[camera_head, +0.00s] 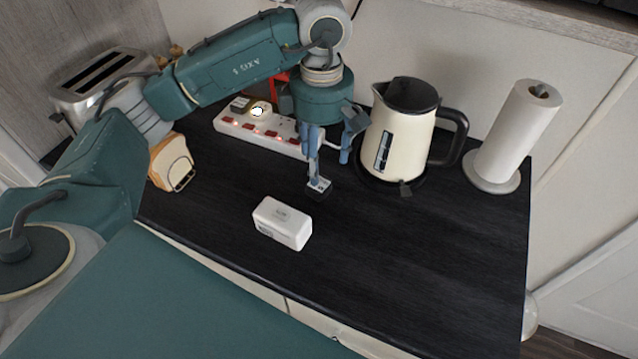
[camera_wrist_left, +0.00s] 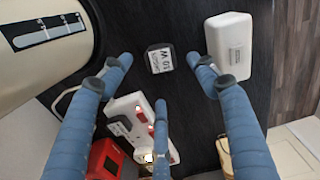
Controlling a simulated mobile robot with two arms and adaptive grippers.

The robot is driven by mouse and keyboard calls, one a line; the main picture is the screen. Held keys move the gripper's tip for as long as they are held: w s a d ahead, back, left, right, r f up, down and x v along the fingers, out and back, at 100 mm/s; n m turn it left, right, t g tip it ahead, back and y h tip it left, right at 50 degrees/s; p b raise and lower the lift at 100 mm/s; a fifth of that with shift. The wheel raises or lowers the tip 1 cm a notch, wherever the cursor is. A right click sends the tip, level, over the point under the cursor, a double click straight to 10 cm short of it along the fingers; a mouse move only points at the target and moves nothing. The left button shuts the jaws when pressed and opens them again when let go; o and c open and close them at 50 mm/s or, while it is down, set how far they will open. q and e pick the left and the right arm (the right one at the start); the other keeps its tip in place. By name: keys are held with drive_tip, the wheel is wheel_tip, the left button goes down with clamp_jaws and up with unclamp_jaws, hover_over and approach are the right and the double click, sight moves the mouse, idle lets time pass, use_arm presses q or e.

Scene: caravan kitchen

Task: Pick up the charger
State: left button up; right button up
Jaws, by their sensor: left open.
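The charger seems to be a small dark block (camera_head: 321,190) with a white label, lying on the black worktop. In the left wrist view the same block (camera_wrist_left: 160,59) shows a "10 W" label and lies beyond the fingertips, roughly between the two side fingers. My left gripper (camera_head: 328,168) points down just above the block, its fingers spread and empty. One finger partly overlaps the block in the head view. In the left wrist view the gripper (camera_wrist_left: 160,85) is open, with no contact visible. My right gripper is not in view.
A white box (camera_head: 283,222) lies in front of the block. A power strip (camera_head: 255,136), a toaster (camera_head: 103,82) and a bread-shaped object (camera_head: 172,162) are to the left. A cream kettle (camera_head: 399,130) stands close right, then a paper roll (camera_head: 516,132). The worktop's front right is clear.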

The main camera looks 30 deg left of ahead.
sight(319, 186)
use_arm(q)
drive_tip(key=n+p, duration=0.1)
drive_tip(key=n, duration=0.3)
drive_tip(key=n+p, duration=0.2)
drive_tip(key=n, duration=0.3)
drive_tip(key=r+n+p, duration=0.1)
drive_tip(key=n+p, duration=0.1)
drive_tip(key=n, duration=0.3)
drive_tip(key=shift+s+a, duration=0.2)
drive_tip(key=shift+a, duration=0.15)
wheel_tip(319, 186, down, 5)
drive_tip(key=shift+f+p, duration=0.15)
drive_tip(key=shift+p, duration=0.8)
wheel_tip(319, 186, down, 5)
drive_tip(key=p, duration=0.3)
drive_tip(key=shift+w+d, duration=0.1)
drive_tip(key=shift+f, duration=0.25)
drive_tip(key=c, duration=1.2)
drive_tip(key=shift+r, duration=0.1)
